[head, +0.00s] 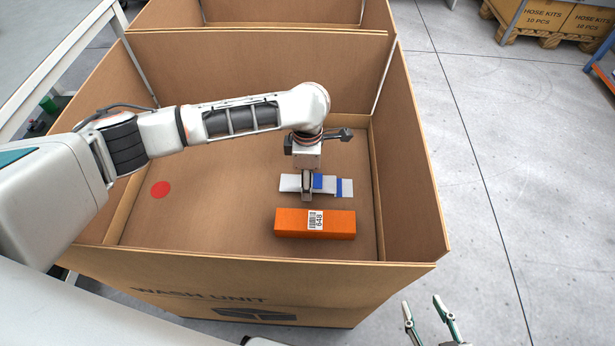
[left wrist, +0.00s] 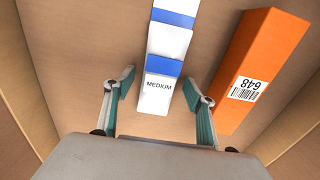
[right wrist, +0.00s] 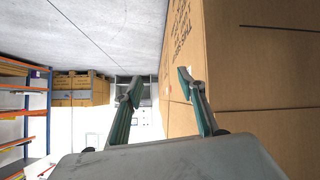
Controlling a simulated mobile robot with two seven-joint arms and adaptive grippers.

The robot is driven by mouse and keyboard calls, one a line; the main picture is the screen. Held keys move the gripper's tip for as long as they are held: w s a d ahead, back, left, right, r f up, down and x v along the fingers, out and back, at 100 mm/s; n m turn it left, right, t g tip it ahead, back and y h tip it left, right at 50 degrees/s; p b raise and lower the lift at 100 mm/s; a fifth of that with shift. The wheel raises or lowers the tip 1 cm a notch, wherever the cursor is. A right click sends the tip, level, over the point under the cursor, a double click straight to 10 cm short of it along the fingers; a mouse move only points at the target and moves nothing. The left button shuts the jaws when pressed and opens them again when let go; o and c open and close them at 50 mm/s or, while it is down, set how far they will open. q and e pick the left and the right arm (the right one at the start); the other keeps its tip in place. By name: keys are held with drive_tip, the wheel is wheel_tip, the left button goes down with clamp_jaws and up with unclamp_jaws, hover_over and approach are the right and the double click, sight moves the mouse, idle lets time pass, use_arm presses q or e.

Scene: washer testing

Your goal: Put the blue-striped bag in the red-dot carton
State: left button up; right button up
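The blue-striped bag (head: 328,184) is a flat white pack with blue bands and a "MEDIUM" label; it also shows in the left wrist view (left wrist: 156,97). It lies inside the open carton that has a red dot (head: 161,189) on its floor. My left gripper (head: 307,190) reaches down over the bag. In the left wrist view its fingers (left wrist: 160,85) are spread, with the bag's labelled end between them and gaps on both sides. My right gripper (head: 422,306) is open and empty outside the carton's front right; the right wrist view shows its spread fingers (right wrist: 160,80).
An orange box (head: 290,222) with a "648" barcode lies in the same carton, close in front of the bag. Another open carton (head: 265,12) adjoins at the back. The carton's right wall (head: 408,150) stands near the bag. Grey floor (head: 500,180) at right is clear.

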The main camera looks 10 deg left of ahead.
use_arm(q)
drive_tip(key=shift+r, duration=0.5)
wheel_tip(320, 180, up, 5)
drive_tip(key=shift+w+r+p, duration=0.1)
drive_tip(key=shift+w+p, duration=0.05)
drive_tip(key=shift+p, duration=0.8)
wheel_tip(320, 180, up, 6)
drive_tip(key=p, duration=0.1)
drive_tip(key=shift+s+p, duration=0.2)
drive_tip(key=shift+p, duration=0.2)
use_arm(e)
drive_tip(key=shift+s+d+r+h, duration=0.2)
drive_tip(key=shift+d+r+h, duration=0.1)
drive_tip(key=shift+d, duration=0.3)
drive_tip(key=shift+s+a+f, duration=0.1)
drive_tip(key=shift+f, duration=0.05)
